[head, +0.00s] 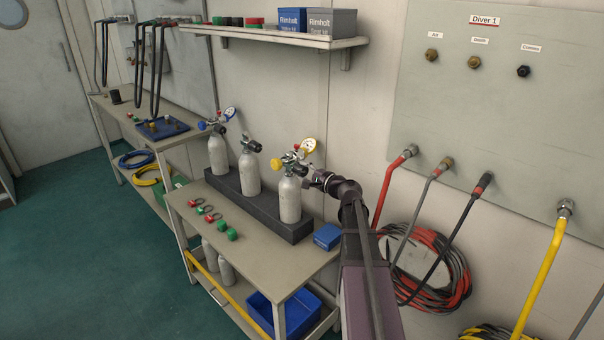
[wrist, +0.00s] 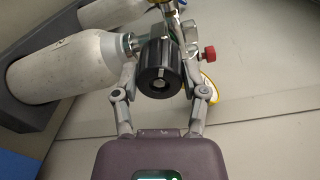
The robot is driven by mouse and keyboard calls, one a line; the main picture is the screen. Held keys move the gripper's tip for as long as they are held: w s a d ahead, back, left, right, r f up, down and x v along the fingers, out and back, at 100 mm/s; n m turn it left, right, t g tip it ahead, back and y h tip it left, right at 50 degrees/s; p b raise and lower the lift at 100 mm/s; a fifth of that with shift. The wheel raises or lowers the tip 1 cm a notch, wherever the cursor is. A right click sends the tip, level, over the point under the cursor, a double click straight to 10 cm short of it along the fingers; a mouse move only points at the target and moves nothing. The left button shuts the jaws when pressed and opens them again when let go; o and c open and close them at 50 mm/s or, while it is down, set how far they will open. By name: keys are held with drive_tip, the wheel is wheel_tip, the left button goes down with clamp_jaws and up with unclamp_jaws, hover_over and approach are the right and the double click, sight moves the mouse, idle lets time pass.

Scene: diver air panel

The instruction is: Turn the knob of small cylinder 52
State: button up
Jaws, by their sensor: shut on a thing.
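Three small grey-white cylinders stand upright in a dark rack (head: 262,208) on the bench. The rightmost small cylinder (head: 290,199) has a valve on top with a yellow knob (head: 276,164) and a yellow-rimmed gauge (head: 308,145). I cannot read its number. My gripper (head: 309,181) is at the right side of this valve. In the wrist view a ribbed black knob (wrist: 160,68) sits between the two fingers of my gripper (wrist: 160,58), which are shut on it. The cylinder (wrist: 62,68) lies to the left there.
The middle cylinder (head: 249,174) and left cylinder (head: 217,156) stand close by. A red knob (wrist: 207,57) is just right of my fingers. A blue box (head: 327,237) is on the bench below my arm. A shelf (head: 270,36) hangs above; hoses (head: 432,268) hang at right.

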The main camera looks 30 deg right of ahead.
drive_tip(key=m, duration=0.9)
drive_tip(key=shift+m+b, duration=0.3)
drive_tip(key=shift+m, duration=0.1)
drive_tip(key=m, duration=0.4)
drive_tip(key=shift+f+m, duration=0.1)
drive_tip(key=shift+m, duration=0.2)
drive_tip(key=m, duration=0.4)
drive_tip(key=shift+m+y+b, duration=0.3)
drive_tip(key=m, duration=0.6)
drive_tip(key=shift+t, duration=0.3)
drive_tip(key=m, duration=0.6)
drive_tip(key=shift+a, duration=0.1)
drive_tip(key=shift+m, duration=0.3)
drive_tip(key=o, duration=1.2)
drive_tip(key=shift+c, duration=0.2)
drive_tip(key=shift+w, duration=0.1)
